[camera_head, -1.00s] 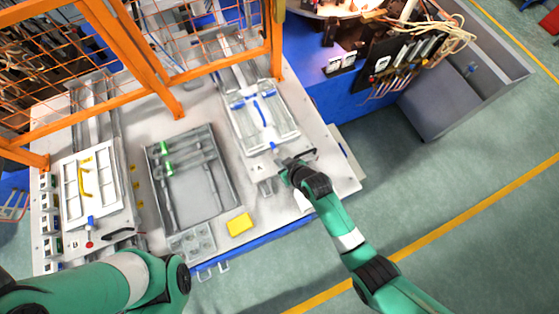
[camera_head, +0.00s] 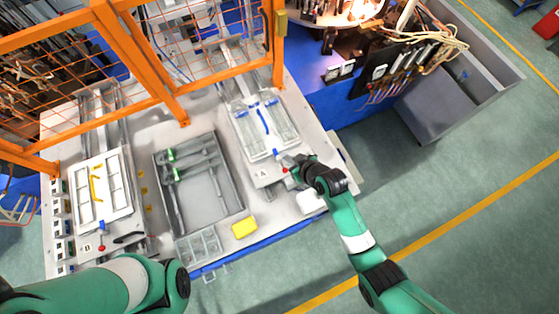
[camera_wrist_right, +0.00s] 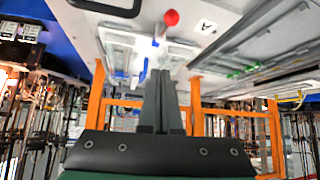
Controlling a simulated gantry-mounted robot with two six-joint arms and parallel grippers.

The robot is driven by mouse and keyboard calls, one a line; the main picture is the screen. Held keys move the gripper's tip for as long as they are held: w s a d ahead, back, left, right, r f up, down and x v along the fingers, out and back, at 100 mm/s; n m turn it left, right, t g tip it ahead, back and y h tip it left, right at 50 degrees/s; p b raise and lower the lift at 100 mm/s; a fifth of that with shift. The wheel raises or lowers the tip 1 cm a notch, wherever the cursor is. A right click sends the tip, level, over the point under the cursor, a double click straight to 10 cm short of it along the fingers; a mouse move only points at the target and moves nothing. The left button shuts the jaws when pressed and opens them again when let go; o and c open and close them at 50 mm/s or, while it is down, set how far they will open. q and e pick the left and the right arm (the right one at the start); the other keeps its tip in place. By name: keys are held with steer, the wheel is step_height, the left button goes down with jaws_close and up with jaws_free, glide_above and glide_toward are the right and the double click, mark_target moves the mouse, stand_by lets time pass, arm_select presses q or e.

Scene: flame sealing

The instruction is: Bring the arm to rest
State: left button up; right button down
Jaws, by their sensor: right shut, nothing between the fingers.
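My right gripper (camera_head: 291,161) is at the front edge of station A's white fixture (camera_head: 264,128), beside a red knob (camera_head: 285,169). In the right wrist view its two dark fingers (camera_wrist_right: 160,74) are together with nothing between them. The red knob (camera_wrist_right: 171,18) shows past the fingertips, apart from them. The "A" label (camera_wrist_right: 206,26) is to its right in that view. My left arm shows at the lower left of the head view, but its gripper does not show.
A grey tray (camera_head: 237,190) with rods and green clips lies mid-table. Station B's fixture (camera_head: 132,193) stands left, a yellow block (camera_head: 244,227) near the front edge. An orange mesh guard (camera_head: 183,105) rises behind. Open floor (camera_head: 450,190) lies right.

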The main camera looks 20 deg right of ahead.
steer(key=shift+d+r, duration=0.3)
steer(key=shift+d, duration=0.05)
stand_by(0.3)
steer(key=w+r+t, duration=0.3)
steer(key=w+r, duration=0.2)
steer(key=r, duration=0.7)
steer(key=w+r+t, duration=0.3)
steer(key=w+r, duration=0.3)
steer(key=r, duration=0.7)
step_height(320, 180, up, 15)
steer(key=t, duration=0.4)
steer(key=s+d+r+t, duration=0.1)
steer(key=s+r+t, duration=0.3)
steer(key=r, duration=0.6)
steer(key=s+d+r+t, duration=0.1)
steer(key=s+r, duration=0.4)
steer(key=r, duration=0.5)
steer(key=s+d+r+m+t, duration=0.2)
steer(key=s+r+t, duration=0.2)
steer(key=s+r, duration=0.4)
steer(key=s, duration=0.2)
steer(key=shift+s+r+m+h, duration=0.2)
steer(key=shift+s+m+h, duration=0.1)
steer(key=shift+s, duration=0.05)
